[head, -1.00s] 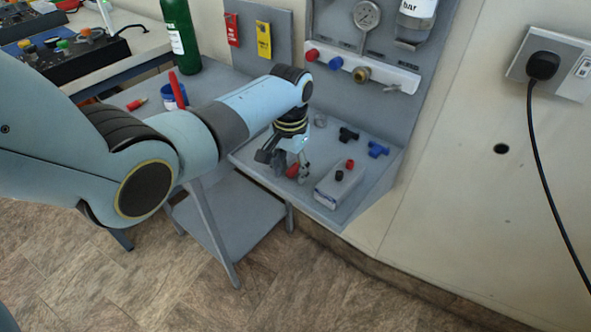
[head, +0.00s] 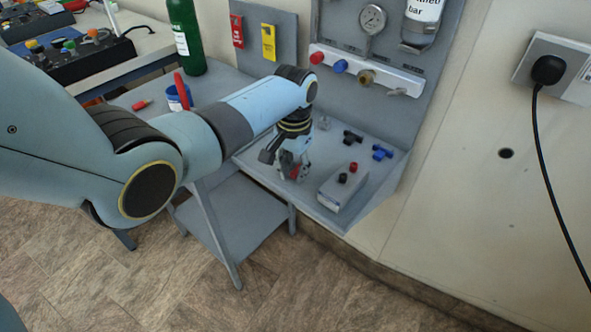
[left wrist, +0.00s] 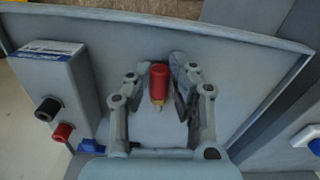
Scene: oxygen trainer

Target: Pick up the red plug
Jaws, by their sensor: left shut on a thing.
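The red plug (left wrist: 158,80) is a short red cylinder with a brass tip, seen in the left wrist view between the fingers. My left gripper (left wrist: 160,85) is shut on it. In the head view the left gripper (head: 289,168) reaches down to the grey shelf, and a little of the red plug (head: 294,174) shows between its fingers. The plug is low over the shelf; I cannot tell whether it touches it. My right gripper is not in view.
A grey box (head: 335,193) with a black and a red knob stands on the shelf (head: 368,200), right of the gripper. A black fitting (head: 352,137) and a blue fitting (head: 382,152) lie behind it. A wall panel with a gauge (head: 372,18) rises at the back.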

